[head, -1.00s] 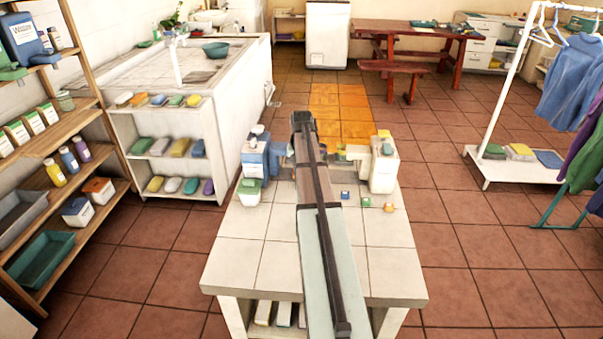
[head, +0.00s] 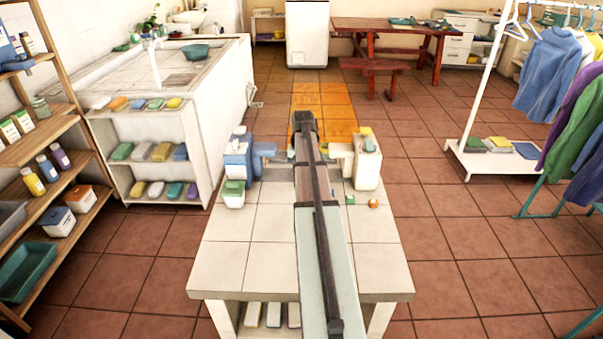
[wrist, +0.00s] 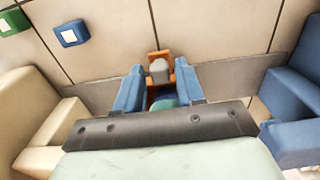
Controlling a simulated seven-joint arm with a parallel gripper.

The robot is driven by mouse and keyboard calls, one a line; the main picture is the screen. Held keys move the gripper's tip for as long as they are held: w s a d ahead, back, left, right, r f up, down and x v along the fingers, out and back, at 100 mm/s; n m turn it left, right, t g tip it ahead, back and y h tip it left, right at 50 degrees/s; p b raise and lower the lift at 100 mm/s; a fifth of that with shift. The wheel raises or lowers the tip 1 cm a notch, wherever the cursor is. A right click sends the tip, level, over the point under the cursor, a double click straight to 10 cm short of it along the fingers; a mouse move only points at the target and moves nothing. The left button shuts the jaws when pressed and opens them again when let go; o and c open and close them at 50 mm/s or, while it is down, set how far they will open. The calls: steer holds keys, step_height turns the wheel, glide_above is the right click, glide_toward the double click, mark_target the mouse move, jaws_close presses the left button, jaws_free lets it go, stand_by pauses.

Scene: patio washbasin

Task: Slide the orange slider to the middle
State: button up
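In the wrist view, an orange piece (wrist: 153,56) with a grey block on it shows between and just beyond my fingertips; it looks like the orange slider. My gripper (wrist: 158,72) has two blue fingers set apart, one on each side of it. I cannot tell whether either finger touches it. A teal-green part (wrist: 163,103) shows between the fingers, nearer the palm. A grey strip (wrist: 225,70) runs left to right there. In the head view my arm hides the gripper and the slider.
A blue-and-white box (head: 237,160) and a cream box (head: 367,165) stand at the tiled table's far edge (head: 215,265), either side of my arm. Small green (head: 350,199) and orange (head: 373,203) blocks lie on the right. The table's near half is clear.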

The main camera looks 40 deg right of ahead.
steer(key=shift+o, duration=0.8)
step_height(320, 180, up, 14)
steer(key=shift+a+f, duration=0.1)
steer(key=shift+f, duration=0.05)
stand_by(0.5)
